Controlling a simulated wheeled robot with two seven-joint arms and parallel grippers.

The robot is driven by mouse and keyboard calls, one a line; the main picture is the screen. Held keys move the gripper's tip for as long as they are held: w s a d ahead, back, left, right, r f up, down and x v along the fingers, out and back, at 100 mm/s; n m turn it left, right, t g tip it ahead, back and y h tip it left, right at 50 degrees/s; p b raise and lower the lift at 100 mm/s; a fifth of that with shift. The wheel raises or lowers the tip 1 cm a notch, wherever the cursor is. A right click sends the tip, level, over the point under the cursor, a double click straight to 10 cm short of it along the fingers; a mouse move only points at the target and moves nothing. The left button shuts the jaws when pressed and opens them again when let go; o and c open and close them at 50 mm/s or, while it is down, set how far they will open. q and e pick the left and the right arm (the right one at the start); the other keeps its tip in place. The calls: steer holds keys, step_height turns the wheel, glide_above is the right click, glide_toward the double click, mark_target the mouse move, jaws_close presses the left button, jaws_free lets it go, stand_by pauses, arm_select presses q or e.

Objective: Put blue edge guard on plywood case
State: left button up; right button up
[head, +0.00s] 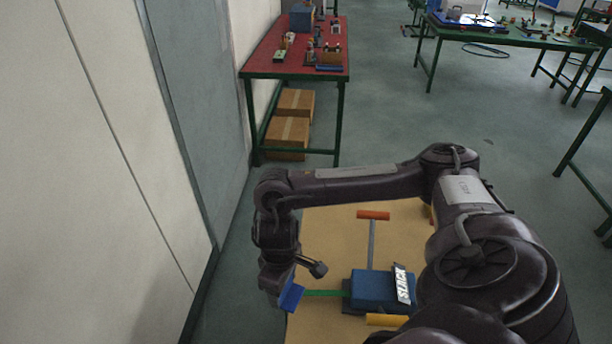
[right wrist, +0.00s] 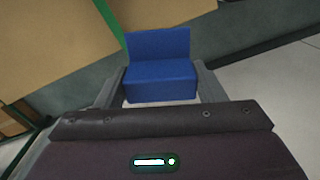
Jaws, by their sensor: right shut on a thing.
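My right gripper (head: 277,287) is shut on the blue edge guard (head: 291,295), an L-shaped piece. In the right wrist view the guard (right wrist: 160,72) sits between my two fingers. In the head view the guard is at the left edge of the tan plywood case (head: 325,235), by the left end of a green strap (head: 322,293) on its top. The case also shows in the right wrist view (right wrist: 165,12), with the green strap (right wrist: 109,18) near the guard. I cannot tell whether the guard touches the case. My left gripper is out of view.
On the case lie a blue tool (head: 372,290) with a black-and-white label and a grey rod (head: 371,245) with an orange handle. A pale wall (head: 90,170) stands left of a narrow floor strip. A red-topped table (head: 285,65) with cardboard boxes (head: 288,135) underneath is beyond.

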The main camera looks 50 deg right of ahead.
arm_select(q)
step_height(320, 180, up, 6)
steer(key=p, duration=0.4)
arm_select(e)
steer(key=w+d+r+n, duration=0.1)
steer(key=d+r+n, duration=0.2)
steer(key=d+r, duration=0.4)
steer(key=shift+n, duration=0.3)
steer(key=f+b, duration=0.3)
steer(key=f, duration=0.4)
steer(key=f+b, duration=0.3)
steer(key=f, duration=0.4)
steer(key=shift+w+a+f, duration=0.15)
steer(key=shift+w+f, duration=0.05)
steer(key=shift+f, duration=0.15)
steer(key=shift+f+b, duration=0.3)
steer(key=shift+f, duration=1.95)
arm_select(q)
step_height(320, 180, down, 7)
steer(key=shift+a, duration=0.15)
arm_select(e)
steer(key=shift+f, duration=0.15)
steer(key=o, duration=1)
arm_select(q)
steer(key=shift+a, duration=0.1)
